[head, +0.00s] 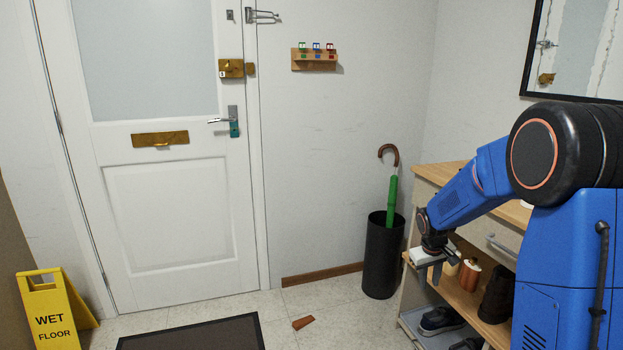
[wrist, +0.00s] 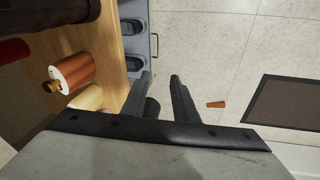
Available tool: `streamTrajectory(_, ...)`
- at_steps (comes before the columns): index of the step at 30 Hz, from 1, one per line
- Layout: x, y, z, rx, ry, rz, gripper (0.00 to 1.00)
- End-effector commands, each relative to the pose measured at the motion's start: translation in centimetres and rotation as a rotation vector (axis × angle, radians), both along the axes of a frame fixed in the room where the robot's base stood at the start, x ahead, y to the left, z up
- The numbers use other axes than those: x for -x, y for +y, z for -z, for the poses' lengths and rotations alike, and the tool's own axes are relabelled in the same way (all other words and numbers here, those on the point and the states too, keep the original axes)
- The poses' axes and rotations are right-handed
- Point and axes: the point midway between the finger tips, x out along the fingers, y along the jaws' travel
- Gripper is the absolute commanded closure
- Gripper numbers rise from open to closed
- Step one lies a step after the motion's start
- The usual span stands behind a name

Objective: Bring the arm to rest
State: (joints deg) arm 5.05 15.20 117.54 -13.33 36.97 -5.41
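My blue arm reaches from the right of the head view, bent down at the wrist. My gripper (head: 432,272) hangs in front of the wooden shelf unit (head: 437,172), near its lower shelf. In the wrist view my gripper (wrist: 160,82) shows two dark fingers with a clear gap between them. The gap holds nothing; the floor and part of a dark round shape show beyond it. The gripper covers part of the shelf in the head view.
A copper bottle (head: 469,274) stands on the shelf, with shoes (head: 440,320) below. A black umbrella stand (head: 383,258) is beside the unit. A brown wedge (head: 303,322) and a dark mat (head: 190,334) lie on the floor. A yellow wet-floor sign (head: 50,308) stands left. The white door (head: 180,215) is shut.

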Motion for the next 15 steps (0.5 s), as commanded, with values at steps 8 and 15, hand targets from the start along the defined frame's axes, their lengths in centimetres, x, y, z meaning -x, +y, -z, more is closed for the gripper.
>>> streamTrajectory(8, 6.4, 1.8, -6.8, -0.023, -0.05, 0.034, 0.74)
streamTrajectory(15, 12.4, 3.2, -11.2, -0.049, -0.091, 0.061, 0.74)
